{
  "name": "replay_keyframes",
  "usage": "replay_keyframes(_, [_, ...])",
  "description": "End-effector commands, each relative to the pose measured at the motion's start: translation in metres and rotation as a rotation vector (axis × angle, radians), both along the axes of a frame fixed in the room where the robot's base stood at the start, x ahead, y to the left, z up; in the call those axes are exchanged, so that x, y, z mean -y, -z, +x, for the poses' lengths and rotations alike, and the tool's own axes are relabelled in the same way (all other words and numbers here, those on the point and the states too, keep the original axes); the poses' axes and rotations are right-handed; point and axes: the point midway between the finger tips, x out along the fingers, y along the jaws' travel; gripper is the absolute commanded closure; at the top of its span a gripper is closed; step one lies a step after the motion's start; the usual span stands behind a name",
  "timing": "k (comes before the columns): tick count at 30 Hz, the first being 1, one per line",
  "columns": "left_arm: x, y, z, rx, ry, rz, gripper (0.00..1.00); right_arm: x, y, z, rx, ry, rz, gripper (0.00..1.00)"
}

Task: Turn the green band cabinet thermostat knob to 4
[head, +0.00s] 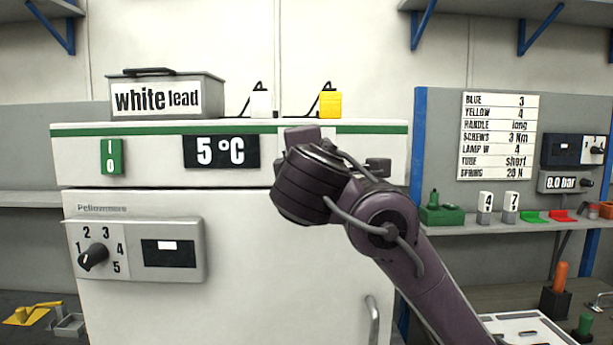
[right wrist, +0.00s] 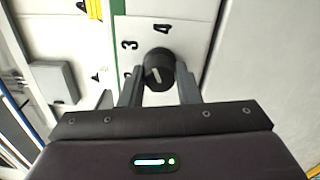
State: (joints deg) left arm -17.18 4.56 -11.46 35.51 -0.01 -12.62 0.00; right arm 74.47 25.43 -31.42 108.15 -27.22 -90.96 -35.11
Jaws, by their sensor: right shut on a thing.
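The white cabinet with the green band (head: 230,130) stands in the middle of the head view. The digits 3 and 4 show beyond the knob. I cannot tell which digit the mark points to. My right gripper (right wrist: 160,92) is shut on the knob, one finger on each side. In the head view my right arm covers the knob and dial. My left gripper is not in view.
A second black knob (head: 93,257), with digits 1 to 5, is on the grey Fellowmore panel (head: 190,220) below. A grey white lead box (head: 165,95) and a yellow block (head: 330,104) sit on top. A notice (head: 498,135) hangs at right above a shelf with small parts.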

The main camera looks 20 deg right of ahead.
Motion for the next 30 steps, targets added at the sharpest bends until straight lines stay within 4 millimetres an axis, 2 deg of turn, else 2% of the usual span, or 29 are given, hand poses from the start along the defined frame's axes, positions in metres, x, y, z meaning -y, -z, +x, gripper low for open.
replay_keyframes(1, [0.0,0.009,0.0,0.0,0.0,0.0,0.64,0.0,0.005,0.0,0.011,0.0,0.041,0.93])
replay_keyframes(3, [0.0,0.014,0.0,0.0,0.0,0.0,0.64,0.0,0.004,0.0,0.028,0.0,0.099,0.93])
replay_keyframes(12, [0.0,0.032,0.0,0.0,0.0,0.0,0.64,0.0,0.003,0.0,0.085,0.001,0.3,0.93])
replay_keyframes(19, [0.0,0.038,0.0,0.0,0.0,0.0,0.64,0.0,0.002,0.0,0.11,0.001,0.388,0.93])
replay_keyframes(30, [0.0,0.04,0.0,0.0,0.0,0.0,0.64,0.0,0.001,0.0,0.119,0.001,0.422,0.93])
